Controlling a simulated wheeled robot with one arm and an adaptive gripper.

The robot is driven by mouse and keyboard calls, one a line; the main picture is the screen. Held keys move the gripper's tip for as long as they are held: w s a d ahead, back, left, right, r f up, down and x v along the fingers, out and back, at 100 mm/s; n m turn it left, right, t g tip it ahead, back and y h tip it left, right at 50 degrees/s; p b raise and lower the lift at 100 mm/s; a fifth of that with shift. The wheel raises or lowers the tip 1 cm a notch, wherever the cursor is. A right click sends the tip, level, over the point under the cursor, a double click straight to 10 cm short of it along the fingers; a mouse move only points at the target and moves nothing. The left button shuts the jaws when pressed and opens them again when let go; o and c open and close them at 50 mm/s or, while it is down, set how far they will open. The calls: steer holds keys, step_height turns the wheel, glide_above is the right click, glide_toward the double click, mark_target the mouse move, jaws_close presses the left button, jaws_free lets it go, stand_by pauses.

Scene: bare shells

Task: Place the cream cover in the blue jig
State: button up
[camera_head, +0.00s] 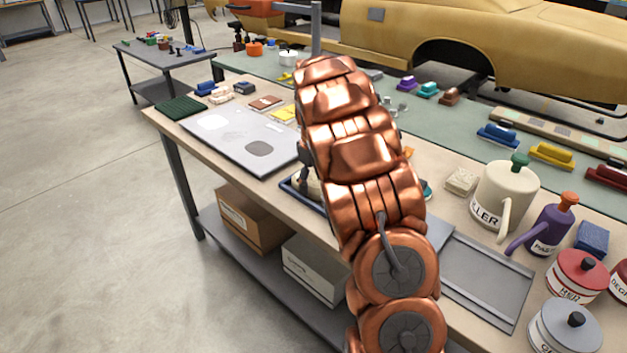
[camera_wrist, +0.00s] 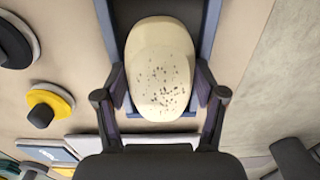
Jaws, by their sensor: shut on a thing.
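The cream cover (camera_wrist: 158,45) is a smooth oval dome with a patch of dark specks, and it lies between the fingers of my gripper (camera_wrist: 160,85) in the wrist view. My gripper is shut on its sides. The blue jig (camera_wrist: 213,22), a dark tray with blue side rails, lies below and around the cover in this view. I cannot tell whether the cover rests on the jig's floor or is held just above it. In the head view my copper arm hides most of the jig (camera_head: 297,198) and cover (camera_head: 314,188).
A grey plate (camera_head: 225,130) lies left of the jig and a grey tray (camera_head: 490,285) to its right. A cream jug (camera_head: 503,195), purple bottle (camera_head: 548,228) and lidded pots crowd the bench's right end. A yellow-based knob (camera_wrist: 50,103) stands near the jig in the wrist view.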

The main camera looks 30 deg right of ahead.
mark_target(313, 180)
steer(key=shift+f, duration=0.35)
steer(key=o, duration=1.2)
step_height(313, 180, up, 11)
steer(key=shift+f+b, duration=0.1)
steer(key=shift+b, duration=0.65)
steer(key=shift+r, duration=0.9)
